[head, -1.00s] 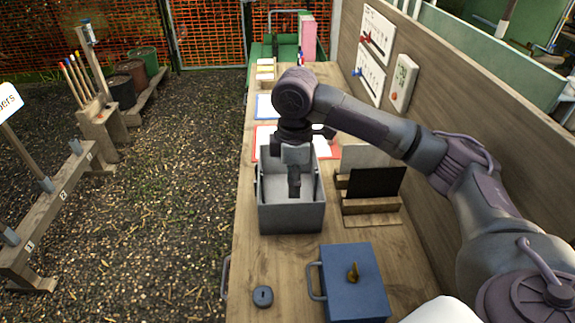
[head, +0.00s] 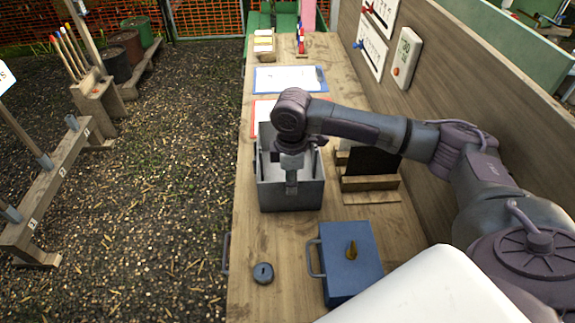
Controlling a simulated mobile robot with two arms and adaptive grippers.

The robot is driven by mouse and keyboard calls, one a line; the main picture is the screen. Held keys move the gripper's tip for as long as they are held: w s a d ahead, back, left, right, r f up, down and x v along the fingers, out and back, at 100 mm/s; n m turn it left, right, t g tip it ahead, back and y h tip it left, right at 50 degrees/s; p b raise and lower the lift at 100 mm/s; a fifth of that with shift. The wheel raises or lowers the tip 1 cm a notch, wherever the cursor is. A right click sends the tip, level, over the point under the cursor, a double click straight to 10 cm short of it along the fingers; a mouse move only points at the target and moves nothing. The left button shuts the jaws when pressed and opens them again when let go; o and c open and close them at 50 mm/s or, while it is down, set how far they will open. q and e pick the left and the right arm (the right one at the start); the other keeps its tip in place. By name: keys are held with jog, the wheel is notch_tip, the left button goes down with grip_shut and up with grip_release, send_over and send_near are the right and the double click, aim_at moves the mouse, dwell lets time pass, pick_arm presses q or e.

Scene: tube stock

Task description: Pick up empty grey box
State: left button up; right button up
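The empty grey box (head: 290,197) stands open-topped on the wooden bench (head: 245,285), near its left edge. Its inside looks bare where it shows. My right gripper (head: 291,188) points down over the box, with its fingers at or inside the opening near the front wall. Whether the fingers touch the wall, and whether they are apart, I cannot make out. My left gripper is not in view.
A blue box (head: 350,270) with a side handle and a round dark weight (head: 263,273) sit in front of the grey box. A wooden stand (head: 370,184) with a dark panel is close on its right. Clipboards (head: 290,79) lie behind. Gravel ground is left of the bench.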

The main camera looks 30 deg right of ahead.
jog(key=shift+a+f+p, duration=0.1)
jog(key=shift+f+p, duration=0.25)
jog(key=shift+f, duration=1.5)
grip_shut()
jog(key=shift+r, duration=0.1)
